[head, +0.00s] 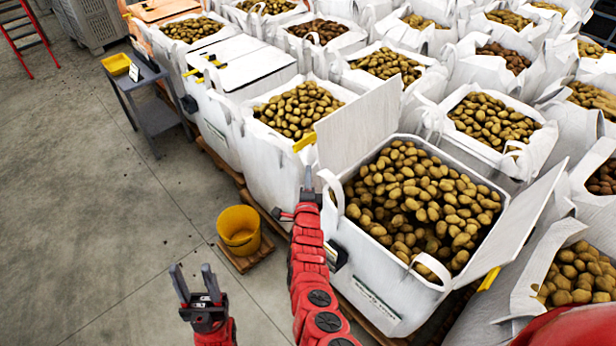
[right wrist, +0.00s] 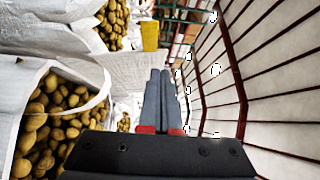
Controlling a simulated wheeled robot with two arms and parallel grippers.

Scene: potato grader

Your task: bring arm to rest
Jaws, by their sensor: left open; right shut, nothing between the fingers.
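My right gripper (head: 308,178) is shut and empty, raised beside the left corner of the open white potato bag (head: 375,290). Its closed dark fingers also show in the right wrist view (right wrist: 160,78). My red right arm reaches up along the bag's left side and hides part of it. My left gripper (head: 193,270) is open and empty, low in the head view over the concrete floor. Its two fingers point up and stand apart.
A yellow bucket (head: 239,230) stands on a small wooden board. A grey cart (head: 150,100) with a yellow tray (head: 117,64) stands at upper left. The open bag's raised white flap (head: 358,125) is close to my right gripper. More potato bags fill the right. Floor at left is clear.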

